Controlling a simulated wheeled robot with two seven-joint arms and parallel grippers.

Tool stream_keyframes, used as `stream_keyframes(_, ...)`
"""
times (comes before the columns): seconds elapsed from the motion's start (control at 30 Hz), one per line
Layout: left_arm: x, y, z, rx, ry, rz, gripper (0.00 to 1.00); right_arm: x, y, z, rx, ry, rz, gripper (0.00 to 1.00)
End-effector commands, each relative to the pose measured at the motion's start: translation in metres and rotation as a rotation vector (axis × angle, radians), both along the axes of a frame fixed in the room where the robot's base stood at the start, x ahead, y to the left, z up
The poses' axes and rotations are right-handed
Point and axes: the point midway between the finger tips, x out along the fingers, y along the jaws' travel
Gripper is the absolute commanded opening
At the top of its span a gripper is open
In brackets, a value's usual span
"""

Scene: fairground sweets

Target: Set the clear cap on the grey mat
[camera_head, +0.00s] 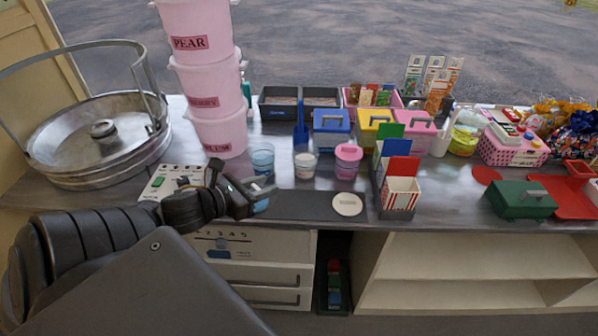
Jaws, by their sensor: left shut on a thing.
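My left gripper (264,188) is shut at the front edge of the counter, by the left end of the dark grey mat (300,206). It holds a small, pale, see-through bluish piece (262,205), which I take to be the clear cap. The fingers hide most of it, so I cannot tell whether it touches the mat. A round cream disc (347,204) lies at the mat's right end. My right gripper is not in view.
A control box (172,180) and a large metal pan (95,140) are on the left. The mat's middle is bare.

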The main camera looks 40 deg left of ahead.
Motion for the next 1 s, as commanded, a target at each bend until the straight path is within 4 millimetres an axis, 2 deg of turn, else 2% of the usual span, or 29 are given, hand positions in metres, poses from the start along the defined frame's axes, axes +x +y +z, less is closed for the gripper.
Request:
stream_keyframes(0.13, 0.012, -0.002, -0.010, 0.003, -0.004, -0.003, 0.10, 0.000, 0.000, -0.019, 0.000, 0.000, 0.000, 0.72)
stream_keyframes(0.37, 0.046, -0.005, -0.027, 0.006, -0.009, -0.002, 0.10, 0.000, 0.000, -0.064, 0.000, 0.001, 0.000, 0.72)
stream_keyframes(0.5, 0.069, -0.007, -0.033, 0.000, -0.008, 0.003, 0.10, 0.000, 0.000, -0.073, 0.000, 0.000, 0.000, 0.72)
stream_keyframes(0.57, 0.081, -0.008, -0.033, -0.009, -0.005, 0.009, 0.10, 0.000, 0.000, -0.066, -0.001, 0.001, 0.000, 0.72)
stream_keyframes(0.8, 0.119, -0.014, -0.073, -0.010, -0.002, 0.005, 0.10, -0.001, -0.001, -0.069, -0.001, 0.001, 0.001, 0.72)
stream_keyframes(1.0, 0.133, -0.016, -0.090, -0.005, -0.002, 0.002, 0.10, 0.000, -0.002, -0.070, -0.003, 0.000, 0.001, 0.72)
